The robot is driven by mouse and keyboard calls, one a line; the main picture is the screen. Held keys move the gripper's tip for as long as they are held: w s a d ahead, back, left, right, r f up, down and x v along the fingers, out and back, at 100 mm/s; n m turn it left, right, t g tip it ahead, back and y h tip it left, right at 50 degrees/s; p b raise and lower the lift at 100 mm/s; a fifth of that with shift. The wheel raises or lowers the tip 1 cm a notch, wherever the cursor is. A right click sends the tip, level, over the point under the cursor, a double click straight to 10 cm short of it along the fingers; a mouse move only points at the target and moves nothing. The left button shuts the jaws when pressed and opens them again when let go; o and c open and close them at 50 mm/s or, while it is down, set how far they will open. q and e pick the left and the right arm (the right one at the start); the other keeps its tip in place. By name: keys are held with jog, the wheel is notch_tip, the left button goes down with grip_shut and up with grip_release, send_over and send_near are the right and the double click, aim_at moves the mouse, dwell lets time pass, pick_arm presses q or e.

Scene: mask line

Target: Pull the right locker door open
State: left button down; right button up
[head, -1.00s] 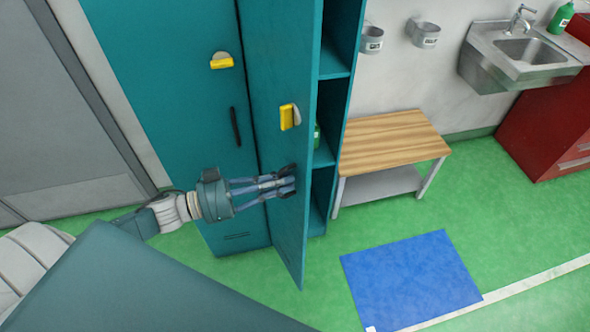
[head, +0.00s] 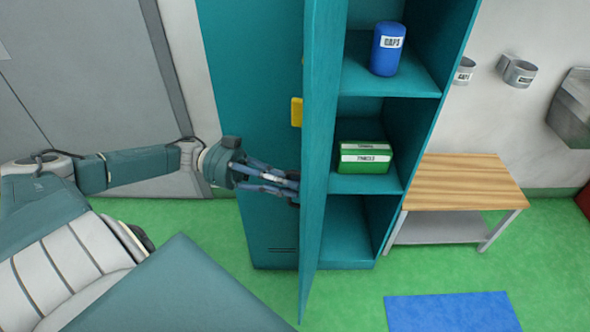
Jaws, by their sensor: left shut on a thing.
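The right locker door (head: 320,120) is teal and stands wide open, seen nearly edge-on in the head view. The open locker's shelves show to its right, with a blue "CAPS" container (head: 388,50) above and a green box (head: 364,162) below; the bottom compartment is empty. My left gripper (head: 293,189) is at the door's outer face, shut on its handle, which the fingers hide. My right gripper is not in view.
The left locker door (head: 240,100) is shut behind my left arm. A wooden-topped bench (head: 465,182) stands right of the locker, with metal cups (head: 518,71) on the wall above. A blue mat (head: 450,313) lies on open green floor.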

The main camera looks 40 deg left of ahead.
pick_arm(q)
jog(key=shift+a, duration=0.1)
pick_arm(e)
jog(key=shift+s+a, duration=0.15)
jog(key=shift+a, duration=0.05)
pick_arm(q)
jog(key=c, duration=1.8)
grip_release()
jog(key=shift+f, duration=0.1)
jog(key=v, duration=1.2)
